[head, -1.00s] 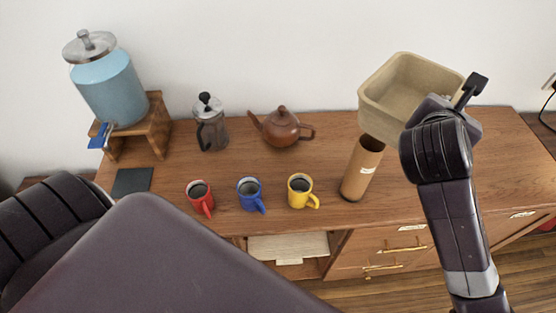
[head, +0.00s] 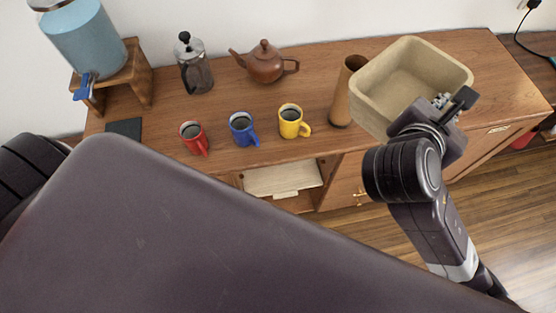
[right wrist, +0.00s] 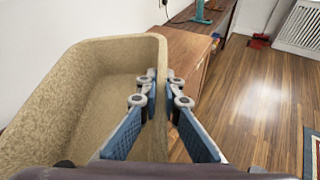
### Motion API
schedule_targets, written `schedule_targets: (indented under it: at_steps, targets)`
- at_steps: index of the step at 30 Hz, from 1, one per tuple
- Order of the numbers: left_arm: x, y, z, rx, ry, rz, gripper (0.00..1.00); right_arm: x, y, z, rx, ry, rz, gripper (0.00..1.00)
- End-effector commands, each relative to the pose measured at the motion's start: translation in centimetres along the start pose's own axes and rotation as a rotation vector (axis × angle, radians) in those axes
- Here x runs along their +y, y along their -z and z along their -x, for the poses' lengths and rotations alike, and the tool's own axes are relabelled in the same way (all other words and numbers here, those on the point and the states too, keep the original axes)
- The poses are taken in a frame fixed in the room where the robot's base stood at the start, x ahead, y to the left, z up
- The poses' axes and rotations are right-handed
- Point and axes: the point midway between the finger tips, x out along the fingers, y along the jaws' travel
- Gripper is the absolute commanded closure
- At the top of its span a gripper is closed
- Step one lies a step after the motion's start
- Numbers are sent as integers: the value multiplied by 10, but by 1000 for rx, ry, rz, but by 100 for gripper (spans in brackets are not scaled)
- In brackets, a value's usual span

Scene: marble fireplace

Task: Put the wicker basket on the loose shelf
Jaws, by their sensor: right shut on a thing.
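The beige wicker basket (head: 365,108) is upright and looks empty in the head view, held above the right part of the cabinet top. My right gripper (head: 443,103) is shut on its near right wall. In the right wrist view, the basket (right wrist: 65,95) fills the left side, with the blue finger pads of my gripper (right wrist: 158,98) on either side of its rim. A pale board (head: 285,180), likely the loose shelf, lies in the open compartment at the cabinet's front. My left gripper is out of view; a large dark arm part of mine covers the lower left.
A brown cylinder (head: 343,95) stands close to the basket's left. Red (head: 193,138), blue (head: 242,130) and yellow (head: 291,122) mugs stand along the cabinet's front edge. Behind are a teapot (head: 265,63), a French press (head: 194,68) and a blue dispenser (head: 82,42) on a wooden stand.

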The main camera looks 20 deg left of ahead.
Motion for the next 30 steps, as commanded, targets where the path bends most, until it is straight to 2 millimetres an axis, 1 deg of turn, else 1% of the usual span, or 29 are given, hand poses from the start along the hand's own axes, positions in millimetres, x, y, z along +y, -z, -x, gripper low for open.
schedule_targets:
  at_steps: [1, 3, 4, 11, 14, 20, 22, 28, 30]
  targets:
    - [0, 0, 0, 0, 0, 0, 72, -19, 9, 8, -3, 29, -9, 100]
    - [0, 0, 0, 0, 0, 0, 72, -45, 21, 20, -7, 72, -28, 100]
    - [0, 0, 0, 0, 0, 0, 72, -55, 25, 25, -8, 90, -35, 100]
    - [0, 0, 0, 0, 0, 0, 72, -97, 42, 43, -21, 162, -66, 100]
    - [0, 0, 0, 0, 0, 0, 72, -94, 42, 43, -19, 157, -74, 100]
    - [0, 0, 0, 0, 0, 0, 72, -95, 41, 42, -22, 161, -71, 100]
    - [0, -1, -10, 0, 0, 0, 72, -96, 50, 38, -26, 160, -68, 100]
    - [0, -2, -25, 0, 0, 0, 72, -98, 63, 32, -26, 160, -68, 100]
    - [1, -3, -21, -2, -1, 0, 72, -98, 59, 34, -27, 159, -68, 100]
